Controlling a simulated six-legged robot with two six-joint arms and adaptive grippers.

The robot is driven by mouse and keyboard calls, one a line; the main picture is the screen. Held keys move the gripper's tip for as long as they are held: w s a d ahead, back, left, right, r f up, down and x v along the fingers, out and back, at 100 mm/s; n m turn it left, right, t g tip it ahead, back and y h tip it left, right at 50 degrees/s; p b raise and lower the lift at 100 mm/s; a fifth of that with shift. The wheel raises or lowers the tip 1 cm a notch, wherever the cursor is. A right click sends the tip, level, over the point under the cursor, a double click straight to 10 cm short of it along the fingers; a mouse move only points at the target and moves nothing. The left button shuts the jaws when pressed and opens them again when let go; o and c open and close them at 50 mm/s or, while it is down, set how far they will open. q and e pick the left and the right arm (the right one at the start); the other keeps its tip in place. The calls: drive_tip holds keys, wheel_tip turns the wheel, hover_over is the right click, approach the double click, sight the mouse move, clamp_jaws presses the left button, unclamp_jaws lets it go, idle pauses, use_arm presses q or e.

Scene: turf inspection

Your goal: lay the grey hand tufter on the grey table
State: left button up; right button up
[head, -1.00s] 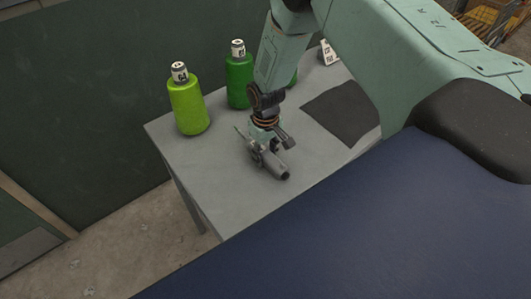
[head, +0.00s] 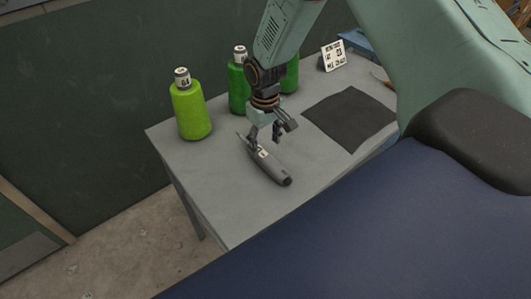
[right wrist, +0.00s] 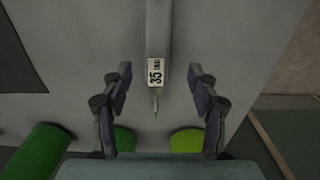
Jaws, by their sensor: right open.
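The grey hand tufter (head: 270,167) lies on the grey table (head: 215,185), its thin tip toward the bottles and its thick end toward the front edge. It also shows in the right wrist view (right wrist: 158,35), with a white label reading 35 and a thin needle. My right gripper (head: 274,138) is open and empty just above the tip end of the tufter. In the right wrist view its two fingers (right wrist: 160,90) stand apart on either side of the label end, not touching it. My left gripper is not in view.
A lime bottle-shaped cone (head: 190,110) and green ones (head: 238,88) stand along the back of the table. A dark square mat (head: 350,118) lies to the right, with a white sign (head: 333,55) behind it. The table's front left is clear.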

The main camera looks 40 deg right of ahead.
sight(267, 158)
wheel_tip(267, 158, up, 5)
drive_tip(key=shift+d+f, duration=0.1)
drive_tip(key=shift+f, duration=0.05)
drive_tip(key=shift+s+d, duration=0.1)
drive_tip(key=shift+d, duration=0.05)
idle(0.4)
drive_tip(key=shift+f, duration=0.1)
